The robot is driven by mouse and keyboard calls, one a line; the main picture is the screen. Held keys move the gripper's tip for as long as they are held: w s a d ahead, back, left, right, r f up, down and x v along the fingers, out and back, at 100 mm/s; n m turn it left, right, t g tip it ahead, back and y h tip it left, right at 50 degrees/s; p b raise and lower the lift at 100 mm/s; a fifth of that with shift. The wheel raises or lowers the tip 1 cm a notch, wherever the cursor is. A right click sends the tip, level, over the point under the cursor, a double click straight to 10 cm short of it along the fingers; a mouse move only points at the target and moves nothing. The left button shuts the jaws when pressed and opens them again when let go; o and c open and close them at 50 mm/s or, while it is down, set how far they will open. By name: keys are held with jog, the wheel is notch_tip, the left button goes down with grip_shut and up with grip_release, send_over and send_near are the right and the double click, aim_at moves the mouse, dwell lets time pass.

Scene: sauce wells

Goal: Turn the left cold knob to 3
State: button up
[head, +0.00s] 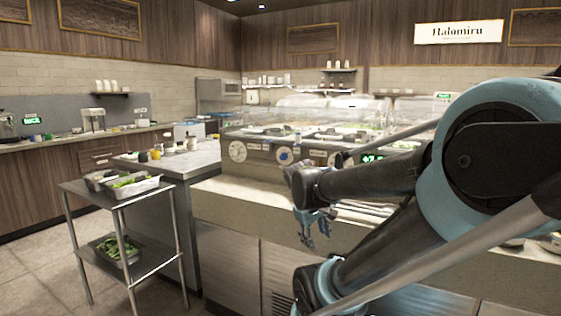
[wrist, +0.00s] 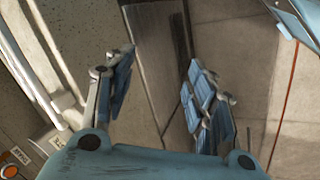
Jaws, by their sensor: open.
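Two round dials are on the front panel of the serving counter in the head view: a white one (head: 238,151) at the left and one with a blue middle (head: 284,156) to its right. Their settings are too small to read, and I cannot tell for certain which is the left cold knob. My gripper (head: 315,240) hangs low in front of the counter, right of and below both dials, apart from them. In the wrist view my gripper (wrist: 160,60) is open, with nothing between its blue-padded fingers. No dial is clearly seen there.
The counter ledge (head: 240,199) juts out below the dials. A metal cart (head: 122,199) with food trays stands at the left, and a grey side counter (head: 178,163) stands behind it. A green display (head: 372,157) is partly hidden by my arm. An orange round part (wrist: 10,171) shows in the wrist view.

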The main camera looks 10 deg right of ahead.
jog(key=w+d+r+n+t+h, duration=0.1)
jog(key=w+r+n+t+h, duration=0.3)
jog(key=w, duration=0.7)
jog(key=n+t+h, duration=0.4)
jog(key=n+t, duration=0.3)
jog(key=n, duration=1)
send_near(283, 157)
jog(key=x, duration=0.8)
jog(key=shift+w+r, duration=0.1)
jog(key=shift+w, duration=0.2)
jog(key=c, duration=1.1)
jog(key=shift+o, duration=0.2)
jog(key=shift+d+m, duration=0.1)
jog(key=shift+m, duration=0.2)
